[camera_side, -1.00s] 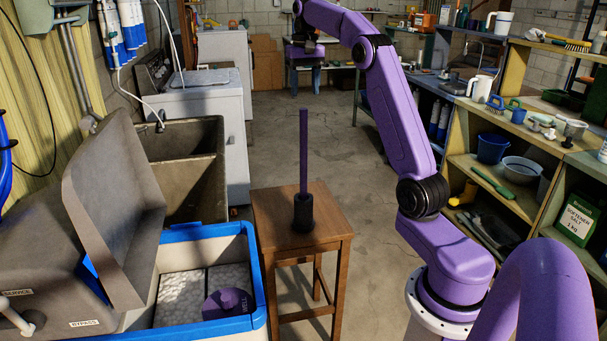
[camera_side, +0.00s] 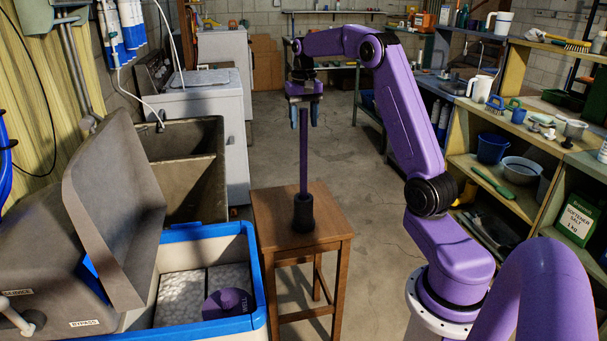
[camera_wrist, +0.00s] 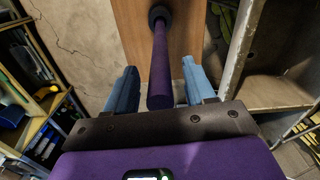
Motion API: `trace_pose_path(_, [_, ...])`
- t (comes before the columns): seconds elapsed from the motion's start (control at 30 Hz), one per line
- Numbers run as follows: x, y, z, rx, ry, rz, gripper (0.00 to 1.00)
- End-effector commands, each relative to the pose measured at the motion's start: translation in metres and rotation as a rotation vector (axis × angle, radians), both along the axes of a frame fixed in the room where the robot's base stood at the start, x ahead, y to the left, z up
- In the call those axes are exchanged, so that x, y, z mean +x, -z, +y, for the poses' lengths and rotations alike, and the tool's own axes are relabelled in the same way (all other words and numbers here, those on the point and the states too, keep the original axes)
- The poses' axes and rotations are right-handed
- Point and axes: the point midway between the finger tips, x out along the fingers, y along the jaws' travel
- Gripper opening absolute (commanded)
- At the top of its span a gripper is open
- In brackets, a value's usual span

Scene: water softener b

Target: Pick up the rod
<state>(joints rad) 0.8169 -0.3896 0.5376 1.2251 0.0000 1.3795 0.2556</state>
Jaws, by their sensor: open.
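The purple rod (camera_side: 303,150) stands upright in a black holder (camera_side: 303,213) on a wooden stool (camera_side: 265,215). My gripper (camera_side: 304,118) points down at the rod's top, with its blue fingers spread on either side of it. In the wrist view the rod (camera_wrist: 160,75) runs from the holder (camera_wrist: 159,13) toward the camera. Its near end lies between the two open fingertips of my gripper (camera_wrist: 158,88).
A brine tank with a blue rim (camera_side: 205,232) and an open grey lid (camera_side: 112,205) stands left of the stool. A concrete sink (camera_side: 200,160) is behind it. Shelves (camera_side: 510,190) line the right. The floor behind the stool is clear.

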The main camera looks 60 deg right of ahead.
Motion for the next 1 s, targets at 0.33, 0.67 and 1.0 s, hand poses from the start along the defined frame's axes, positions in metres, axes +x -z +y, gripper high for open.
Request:
trace_pose_path(0.33, [0.0,0.026,0.0,0.0,0.0,0.0,0.54])
trace_pose_path(0.67, [0.0,0.026,0.0,-0.001,0.0,-0.001,0.0])
trace_pose_path(1.0, [0.0,0.024,0.0,0.0,0.0,-0.002,0.0])
